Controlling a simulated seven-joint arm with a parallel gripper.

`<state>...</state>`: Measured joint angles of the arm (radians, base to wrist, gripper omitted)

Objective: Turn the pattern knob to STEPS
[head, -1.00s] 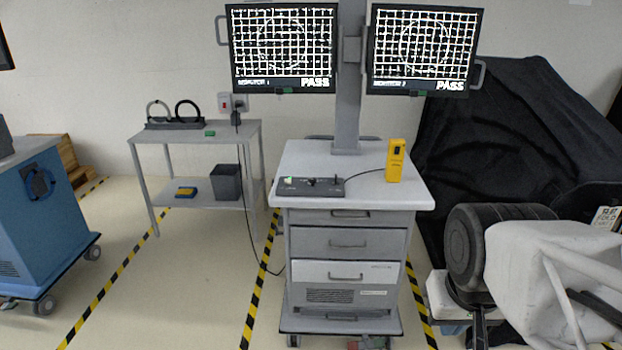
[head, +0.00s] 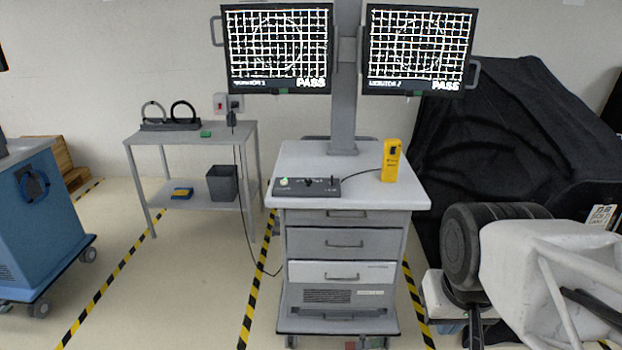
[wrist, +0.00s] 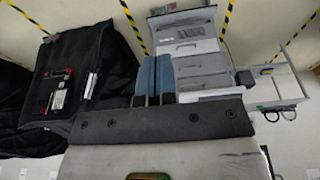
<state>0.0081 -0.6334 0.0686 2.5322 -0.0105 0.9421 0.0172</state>
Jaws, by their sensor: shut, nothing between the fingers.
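The dark control panel (head: 322,193) lies on the left of the white cart top (head: 362,160) in the head view. Small black knobs (head: 307,182) and a lit green spot show on it. Which one is the pattern knob, and its labels, are too small to read. Two monitors (head: 277,50) and (head: 420,50) above show a white grid with a circle and "PASS". My gripper (wrist: 155,60) shows in the wrist view, its two blue-grey fingers side by side, shut and empty, well away from the panel. I cannot make out the panel in the wrist view.
A yellow handheld device (head: 391,162) stands at the right of the cart top, cabled to the panel. A grey side table (head: 190,135) stands left, a blue cart (head: 45,210) further left. Black draped cloth (head: 500,120) fills the back right. Front of the cart is clear floor.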

